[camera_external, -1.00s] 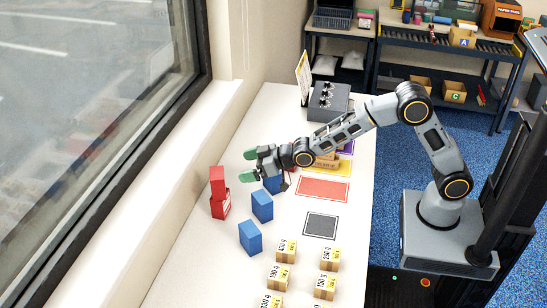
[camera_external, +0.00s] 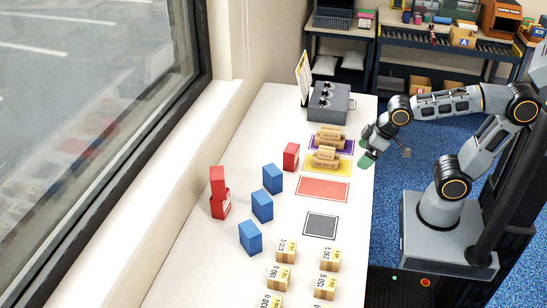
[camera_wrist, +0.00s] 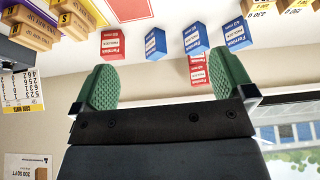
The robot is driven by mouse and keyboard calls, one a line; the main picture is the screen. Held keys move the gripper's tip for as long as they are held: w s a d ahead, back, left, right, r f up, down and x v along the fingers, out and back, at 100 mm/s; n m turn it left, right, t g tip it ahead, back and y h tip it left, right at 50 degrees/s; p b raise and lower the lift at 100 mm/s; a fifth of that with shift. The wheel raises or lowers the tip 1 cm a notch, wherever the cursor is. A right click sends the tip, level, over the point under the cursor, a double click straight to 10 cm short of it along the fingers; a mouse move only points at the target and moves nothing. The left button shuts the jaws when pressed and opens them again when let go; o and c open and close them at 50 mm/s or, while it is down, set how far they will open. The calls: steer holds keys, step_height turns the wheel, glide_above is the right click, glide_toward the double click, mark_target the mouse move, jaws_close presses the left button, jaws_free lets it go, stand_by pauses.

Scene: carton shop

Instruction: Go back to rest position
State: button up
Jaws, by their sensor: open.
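My gripper (camera_external: 367,150) has green finger pads and hangs past the right edge of the white table (camera_external: 262,130) in the external view. In the wrist view my gripper (camera_wrist: 160,85) is open, with its two pads wide apart and nothing between them. My arm is folded back toward its base, clear of the objects on the table.
On the table are red boxes (camera_external: 220,205), another red box (camera_external: 291,156), blue boxes (camera_external: 262,205), wooden pieces on a yellow mat (camera_external: 345,168) and a purple mat (camera_external: 348,147), an empty red mat (camera_external: 322,188), small labelled cartons (camera_external: 286,251) and a dark grey device (camera_external: 329,100).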

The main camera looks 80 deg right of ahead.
steer(key=shift+g, duration=0.5)
steer(key=s, duration=0.3)
steer(key=s+f, duration=0.1)
steer(key=shift+s+d, duration=0.25)
stand_by(0.6)
